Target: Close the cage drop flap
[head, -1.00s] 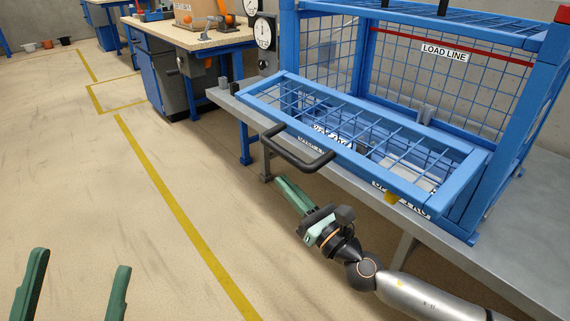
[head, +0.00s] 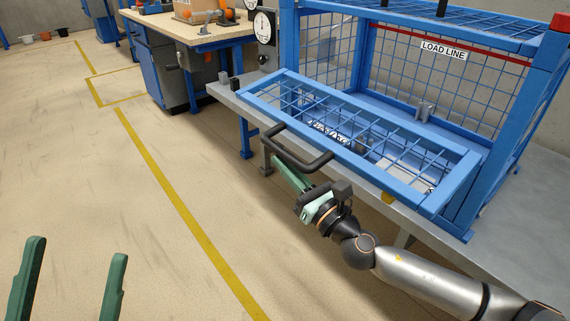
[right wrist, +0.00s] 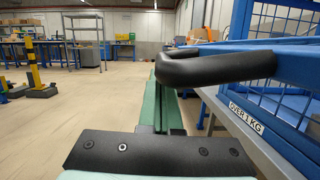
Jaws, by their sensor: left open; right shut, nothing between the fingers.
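The cage drop flap is a blue framed mesh panel (head: 385,183) on the front of the blue cage (head: 463,225). It hangs outward, tilted low, so the cage front is open. Its black bar handle (head: 318,164) sticks out from the front edge and also shows in the right wrist view (right wrist: 215,70). My right gripper (head: 278,162) is shut and empty, its green fingertips just below the handle's left part. In the right wrist view the fingers (right wrist: 168,108) point forward under the handle; contact cannot be told. My left gripper (head: 76,250) is open and empty over the floor, far left of the flap.
The cage stands on a grey bench (head: 525,205). A dial (head: 264,27) stands beyond the cage's left end. A workbench (head: 190,38) with a blue cabinet is farther back. The floor left of the bench, with yellow lines (head: 180,190), is clear.

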